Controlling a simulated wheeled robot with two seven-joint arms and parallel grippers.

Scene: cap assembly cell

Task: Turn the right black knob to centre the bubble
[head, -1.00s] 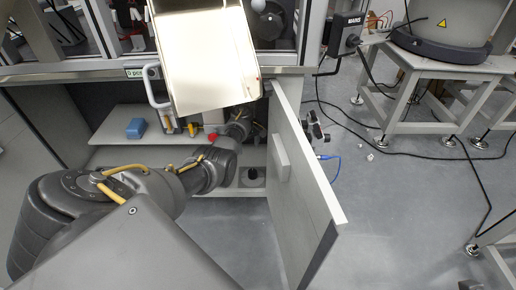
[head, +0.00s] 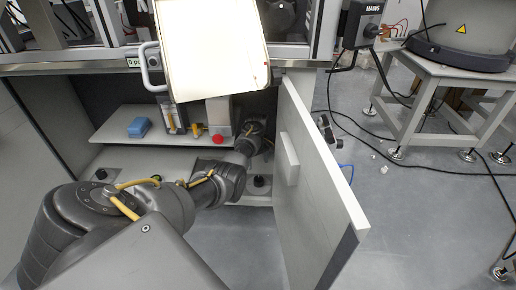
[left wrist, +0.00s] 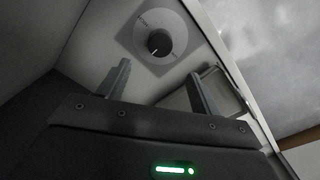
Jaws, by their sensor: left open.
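The right black knob (head: 258,182) stands on a pale plate on the cabinet floor, just below my left wrist in the head view. In the left wrist view the black knob (left wrist: 158,43) sits on a round pale disc with a square plate around it. My left gripper (left wrist: 158,68) is open and empty. Its fingers point towards the knob, with the knob lying between their lines beyond the tips; they look apart from it. A second black knob (head: 101,174) stands at the left. A small green spot (head: 156,178), perhaps the bubble level, is partly hidden by my arm; the bubble cannot be read.
The open cabinet door (head: 325,190) stands close right of my arm. A large pale panel (head: 212,60) covers the upper middle.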

